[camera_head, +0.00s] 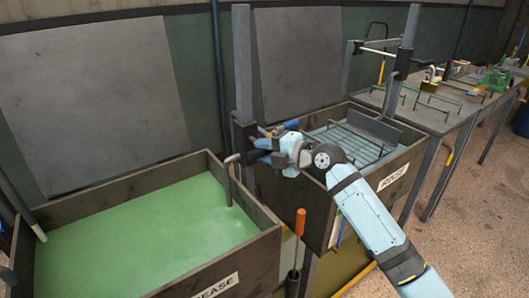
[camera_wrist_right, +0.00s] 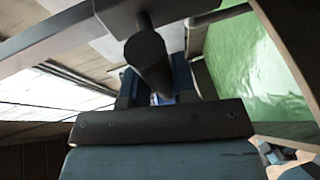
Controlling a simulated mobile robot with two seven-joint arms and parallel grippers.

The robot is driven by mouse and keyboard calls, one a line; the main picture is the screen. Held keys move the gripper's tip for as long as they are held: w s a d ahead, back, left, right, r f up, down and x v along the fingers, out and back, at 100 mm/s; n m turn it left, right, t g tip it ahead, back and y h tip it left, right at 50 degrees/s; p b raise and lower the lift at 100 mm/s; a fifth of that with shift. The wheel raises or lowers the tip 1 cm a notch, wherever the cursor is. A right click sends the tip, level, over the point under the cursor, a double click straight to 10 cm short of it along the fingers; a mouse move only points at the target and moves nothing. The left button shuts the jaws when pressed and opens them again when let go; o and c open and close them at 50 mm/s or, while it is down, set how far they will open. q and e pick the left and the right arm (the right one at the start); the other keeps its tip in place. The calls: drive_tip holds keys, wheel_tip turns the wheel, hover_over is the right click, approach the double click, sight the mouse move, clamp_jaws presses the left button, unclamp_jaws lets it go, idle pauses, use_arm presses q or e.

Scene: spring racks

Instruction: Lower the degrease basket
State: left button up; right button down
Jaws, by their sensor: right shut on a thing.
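The degrease tank (camera_head: 258,252) stands at the left, full of green liquid (camera_head: 140,240). A dark rod with a bent top (camera_head: 230,180) stands in the liquid near its right wall. No basket shows above the surface. A grey upright post (camera_head: 242,60) rises behind the tank's right end, with a dark carriage (camera_head: 241,135) low on it. My right gripper (camera_head: 266,142) is at this carriage, shut on a part there, likely its handle, mostly hidden by the fingers. My left gripper is not in view.
An orange-handled tool (camera_head: 300,222) stands between the tanks. A cluttered bench (camera_head: 425,115) is at the right. The floor there is open.

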drive_tip(key=shift+s+f+b, duration=0.1)
drive_tip(key=shift+f+b, duration=1.85)
drive_tip(key=shift+f, duration=0.8)
drive_tip(key=c, duration=0.9)
unclamp_jaws()
drive_tip(key=shift+c, duration=0.2)
drive_tip(key=shift+r, duration=0.1)
drive_tip(key=v, duration=1.3)
drive_tip(key=shift+s+d+r, duration=0.15)
drive_tip(key=shift+s+d, duration=0.05)
drive_tip(key=shift+d, duration=0.1)
